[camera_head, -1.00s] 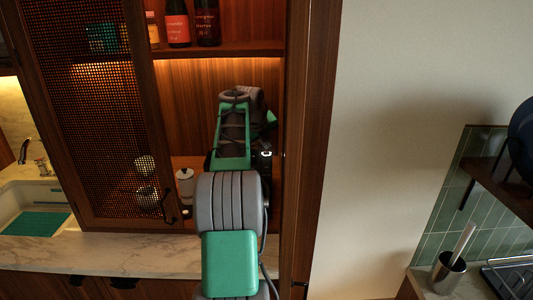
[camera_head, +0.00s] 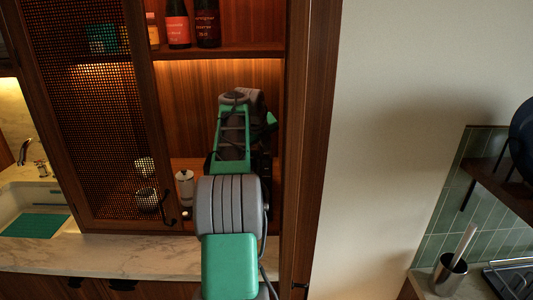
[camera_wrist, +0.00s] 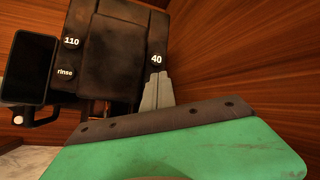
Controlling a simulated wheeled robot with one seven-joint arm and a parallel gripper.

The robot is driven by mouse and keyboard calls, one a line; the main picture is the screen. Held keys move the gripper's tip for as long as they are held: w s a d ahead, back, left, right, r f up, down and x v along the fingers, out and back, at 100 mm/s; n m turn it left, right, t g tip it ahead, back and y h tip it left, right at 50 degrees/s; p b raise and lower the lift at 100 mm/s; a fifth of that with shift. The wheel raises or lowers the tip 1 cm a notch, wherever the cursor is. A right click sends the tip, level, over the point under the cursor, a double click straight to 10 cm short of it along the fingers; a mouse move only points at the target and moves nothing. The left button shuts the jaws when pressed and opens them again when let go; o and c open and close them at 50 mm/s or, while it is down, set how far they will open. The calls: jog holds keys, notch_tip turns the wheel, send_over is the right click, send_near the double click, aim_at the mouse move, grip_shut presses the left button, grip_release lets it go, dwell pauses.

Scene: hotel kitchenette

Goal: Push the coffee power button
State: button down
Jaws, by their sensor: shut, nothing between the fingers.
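The coffee machine (camera_wrist: 115,45) is a dark, worn block in the wrist view, with labels 110, rinse and 40 on its front. Round dark buttons (camera_wrist: 71,42) sit by the 110 and rinse labels on the left. My gripper (camera_wrist: 157,78) is shut and empty, its grey fingertips just below the 40 label at the machine's right side. The fingertips cover that spot, so I cannot tell whether they touch a button. In the head view my arm hides the gripper and most of the machine.
Wooden cabinet walls (camera_wrist: 240,50) stand close on the right of the machine. A dark slab-like object (camera_wrist: 28,68) is at its left. In the head view, a white canister (camera_head: 185,188) stands left of my arm, beside the mesh door (camera_head: 105,120). Bottles (camera_head: 177,25) stand on the shelf above.

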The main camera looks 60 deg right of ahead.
aim_at(266, 154)
jog(key=shift+r, duration=0.3)
notch_tip(266, 154, up, 6)
jog(key=p, duration=0.5)
jog(key=shift+f, duration=0.1)
